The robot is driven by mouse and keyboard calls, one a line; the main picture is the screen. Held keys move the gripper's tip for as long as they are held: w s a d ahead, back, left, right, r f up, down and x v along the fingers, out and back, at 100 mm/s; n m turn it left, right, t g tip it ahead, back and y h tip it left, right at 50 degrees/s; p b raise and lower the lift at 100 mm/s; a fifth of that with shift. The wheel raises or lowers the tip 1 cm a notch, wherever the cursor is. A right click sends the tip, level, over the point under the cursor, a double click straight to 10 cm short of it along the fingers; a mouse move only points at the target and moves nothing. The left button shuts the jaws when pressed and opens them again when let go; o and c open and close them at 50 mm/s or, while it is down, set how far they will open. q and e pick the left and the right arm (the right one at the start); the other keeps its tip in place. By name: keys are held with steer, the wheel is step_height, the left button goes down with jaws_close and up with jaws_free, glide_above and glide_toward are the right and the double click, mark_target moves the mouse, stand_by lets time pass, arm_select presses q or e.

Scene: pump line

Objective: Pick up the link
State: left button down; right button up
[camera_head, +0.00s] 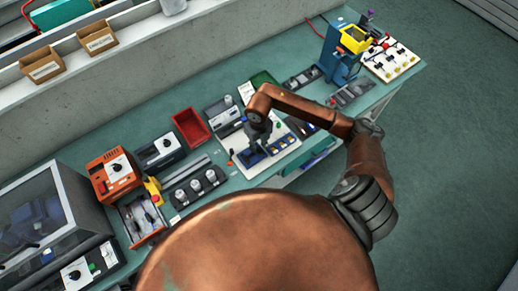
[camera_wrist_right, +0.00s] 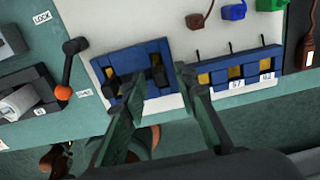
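My right gripper (camera_head: 257,134) hangs over the white board on the bench in the head view. In the right wrist view its two dark fingers (camera_wrist_right: 161,72) are apart, with nothing seen between them. Just beyond the left fingertip is a blue holder (camera_wrist_right: 165,50) with yellowish inserts and dark pieces in it. A second blue holder (camera_wrist_right: 238,66) with upright pins and number tags is to the right. I cannot tell for sure which piece is the link; the fingers partly cover the left holder. My left gripper is not in view.
A black lever with an orange knob (camera_wrist_right: 63,92) stands left of the board. A red bin (camera_head: 191,128) and a blue press (camera_head: 338,55) stand along the bench (camera_head: 225,85).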

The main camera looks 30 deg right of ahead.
jaws_close()
steer(key=shift+r, duration=0.1)
